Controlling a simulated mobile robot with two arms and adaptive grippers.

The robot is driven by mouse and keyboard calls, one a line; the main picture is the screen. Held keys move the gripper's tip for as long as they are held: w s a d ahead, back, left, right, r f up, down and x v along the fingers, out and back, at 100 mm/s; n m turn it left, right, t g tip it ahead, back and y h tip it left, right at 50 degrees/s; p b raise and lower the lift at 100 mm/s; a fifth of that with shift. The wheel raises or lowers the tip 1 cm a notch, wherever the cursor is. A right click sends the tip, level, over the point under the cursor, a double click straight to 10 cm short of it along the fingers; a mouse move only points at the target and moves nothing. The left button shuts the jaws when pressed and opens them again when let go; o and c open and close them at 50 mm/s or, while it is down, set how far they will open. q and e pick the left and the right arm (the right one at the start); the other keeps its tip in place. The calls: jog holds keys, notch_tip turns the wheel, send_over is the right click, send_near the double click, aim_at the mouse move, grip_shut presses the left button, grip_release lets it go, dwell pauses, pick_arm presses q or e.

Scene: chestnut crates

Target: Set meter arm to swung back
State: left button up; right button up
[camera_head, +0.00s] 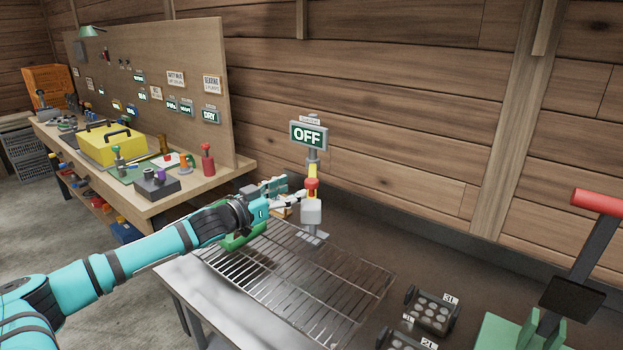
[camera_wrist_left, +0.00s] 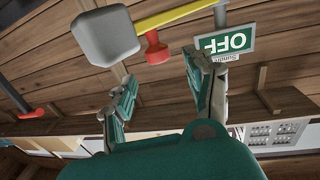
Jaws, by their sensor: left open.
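A grey post stands at the back of the wire rack, with a lit green sign reading OFF (camera_head: 308,135) on top. On it is a yellow arm (camera_head: 312,170) with a red knob (camera_head: 311,184), above a grey block (camera_head: 311,212). In the left wrist view the yellow arm (camera_wrist_left: 180,14), red knob (camera_wrist_left: 156,50), grey block (camera_wrist_left: 104,36) and OFF sign (camera_wrist_left: 226,43) show beyond the fingers. My left gripper (camera_head: 284,194) is just left of the knob; its fingers (camera_wrist_left: 163,95) are apart with nothing between them. I cannot tell whether they touch it.
A wire rack (camera_head: 300,285) lies on the metal table below. A workbench with a yellow toolbox (camera_head: 110,143) and a red-topped tool (camera_head: 207,160) is at left. Dark weights (camera_head: 432,312) and a red-handled lever (camera_head: 597,204) stand at right. A wooden wall (camera_head: 400,130) is behind.

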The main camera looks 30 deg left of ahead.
aim_at(307, 184)
pick_arm(q)
jog(key=p+x, duration=0.2)
jog(key=x, duration=0.4)
jog(key=shift+r+p, duration=0.2)
jog(key=shift+p, duration=0.1)
jog(key=shift+x, duration=0.85)
jog(key=shift+d+f, duration=0.1)
jog(key=shift+f, duration=0.05)
jog(key=shift+c, duration=0.2)
grip_shut()
jog(key=shift+w+f, duration=0.1)
jog(key=shift+f, duration=0.05)
